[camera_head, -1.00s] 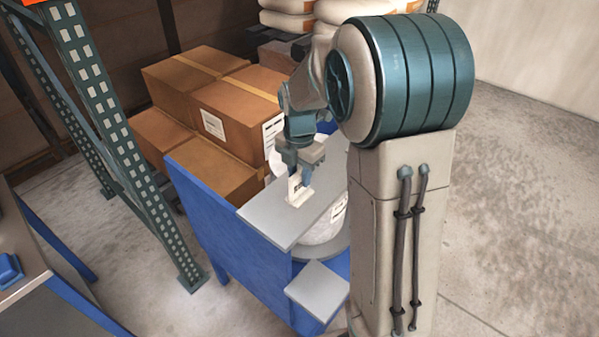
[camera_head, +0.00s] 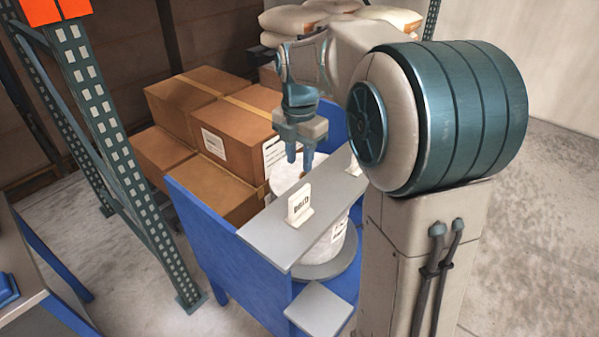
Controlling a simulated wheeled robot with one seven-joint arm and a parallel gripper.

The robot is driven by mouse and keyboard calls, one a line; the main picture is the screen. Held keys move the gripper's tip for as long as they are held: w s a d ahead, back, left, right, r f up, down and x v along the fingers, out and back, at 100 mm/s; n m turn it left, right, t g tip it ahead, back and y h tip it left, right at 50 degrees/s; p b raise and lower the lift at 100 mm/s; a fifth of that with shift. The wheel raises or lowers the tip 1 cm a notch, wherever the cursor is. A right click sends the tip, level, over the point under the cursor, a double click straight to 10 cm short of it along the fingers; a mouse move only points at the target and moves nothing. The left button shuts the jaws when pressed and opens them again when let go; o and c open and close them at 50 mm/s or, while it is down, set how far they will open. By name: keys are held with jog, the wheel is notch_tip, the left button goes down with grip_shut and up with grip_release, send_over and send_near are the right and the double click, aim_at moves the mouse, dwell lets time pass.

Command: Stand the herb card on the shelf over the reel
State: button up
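The herb card (camera_head: 299,203) is a small white card with dark lettering. It stands upright on the grey shelf (camera_head: 275,240). The shelf spans above the white reel (camera_head: 323,247), which sits on a round grey base inside the blue stand. The shelf hides part of the reel. My gripper (camera_head: 300,162) is above and behind the card, pointing down, with its two fingers apart and nothing between them. It does not touch the card.
Stacked cardboard boxes (camera_head: 215,125) stand behind the blue stand (camera_head: 225,240). A green rack upright (camera_head: 125,150) rises at the left, near a table (camera_head: 25,285). A small grey plate (camera_head: 318,308) is low in front. Concrete floor is open at right.

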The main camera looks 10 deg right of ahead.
jog(key=s+f+m+t, duration=0.1)
jog(key=s+f+m, duration=0.1)
jog(key=s+m, duration=0.8)
jog(key=s+f+m+t, duration=0.1)
jog(key=s+m+t, duration=0.1)
jog(key=s+m, duration=0.8)
jog(key=m, duration=0.5)
jog(key=shift+s+d+f, duration=0.15)
jog(key=shift+s+f, duration=0.15)
jog(key=shift+f, duration=0.05)
